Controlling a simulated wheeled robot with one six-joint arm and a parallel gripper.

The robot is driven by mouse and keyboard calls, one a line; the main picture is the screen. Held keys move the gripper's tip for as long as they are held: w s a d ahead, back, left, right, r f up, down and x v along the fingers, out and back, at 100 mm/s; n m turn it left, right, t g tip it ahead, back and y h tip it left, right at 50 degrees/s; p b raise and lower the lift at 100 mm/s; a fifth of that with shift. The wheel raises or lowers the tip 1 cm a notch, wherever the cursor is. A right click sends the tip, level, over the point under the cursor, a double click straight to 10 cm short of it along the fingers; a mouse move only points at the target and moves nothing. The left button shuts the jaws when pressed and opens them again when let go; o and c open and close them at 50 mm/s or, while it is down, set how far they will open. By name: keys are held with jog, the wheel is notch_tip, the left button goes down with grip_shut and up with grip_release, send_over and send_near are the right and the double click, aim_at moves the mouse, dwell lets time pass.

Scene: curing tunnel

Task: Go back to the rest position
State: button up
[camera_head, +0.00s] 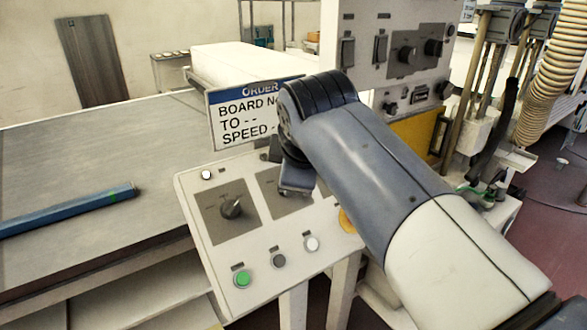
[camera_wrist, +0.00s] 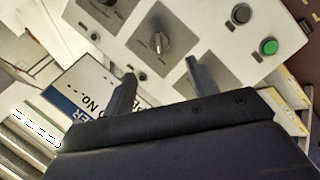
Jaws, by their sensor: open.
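My arm reaches in from the lower right of the head view, and my gripper (camera_head: 297,190) hangs over the right part of the white control panel (camera_head: 188,186). In the wrist view my gripper (camera_wrist: 160,80) has its two dark fingers spread apart with nothing between them. The panel beyond them shows a grey rotary knob (camera_wrist: 160,42), a green button (camera_wrist: 269,46) and a dark button (camera_wrist: 240,14). The fingers look apart from the knob, but the exact gap is hard to tell. My arm hides part of the panel in the head view.
An order sign (camera_head: 240,115) stands behind the panel, partly hidden by my arm. A grey table (camera_head: 70,150) with a blue bar (camera_head: 70,210) lies left. A taller control box (camera_head: 385,25) stands behind my arm. Hoses (camera_head: 555,60) hang at the right; open floor (camera_head: 550,220) shows there.

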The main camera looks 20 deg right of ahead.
jog(key=shift+f, duration=0.1)
jog(key=x, duration=1.1)
jog(key=shift+s, duration=0.1)
